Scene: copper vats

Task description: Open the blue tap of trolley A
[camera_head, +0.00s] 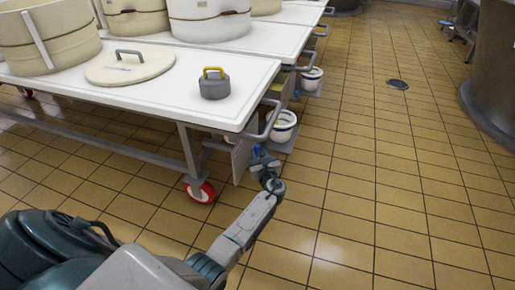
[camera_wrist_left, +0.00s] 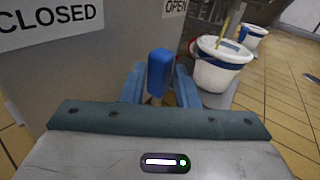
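The blue tap (camera_wrist_left: 160,72) stands upright in the left wrist view, in front of a grey panel. My left gripper (camera_wrist_left: 161,85) has one blue finger on each side of the tap handle. The fingers stand apart, with a narrow gap showing beside the tap's lower part; firm contact cannot be made out. In the head view my left gripper (camera_head: 266,168) reaches low beside the near end of the white-topped trolley (camera_head: 150,95). The tap is hard to tell from the blue fingers there. My right gripper is not in view.
White buckets (camera_head: 283,126) stand beside the trolleys. A grey weight (camera_head: 214,86) and a round lid (camera_head: 130,66) lie on top.

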